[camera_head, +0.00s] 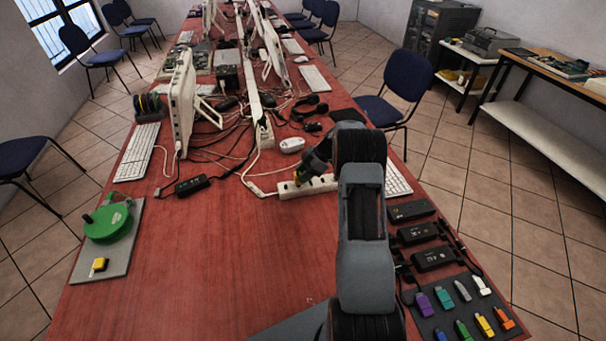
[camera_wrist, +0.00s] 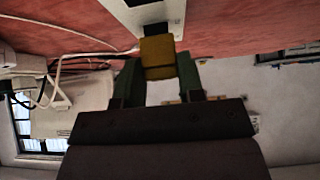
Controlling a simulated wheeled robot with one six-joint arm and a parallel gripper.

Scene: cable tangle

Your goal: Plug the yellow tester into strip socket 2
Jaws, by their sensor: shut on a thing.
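My gripper (camera_wrist: 158,75) is shut on the yellow tester (camera_wrist: 157,57), with one dark green finger on each side of it. The white power strip (camera_wrist: 118,10) is at the top of the wrist view, and the tester's far end meets a dark patch at its edge. I cannot tell whether that patch is a plug or a socket, or how deep the tester sits. In the head view my gripper (camera_head: 304,174) is at the strip (camera_head: 322,185), where the tester is mostly hidden. The socket numbers cannot be read.
A grey board (camera_head: 120,255) with a green reel (camera_head: 108,222) and a small yellow block (camera_head: 100,264) lies at left. Black adapters (camera_head: 433,258) and a tray of coloured sticks (camera_head: 430,318) lie at right. Cables and monitors (camera_head: 185,100) crowd behind; the front middle table is clear.

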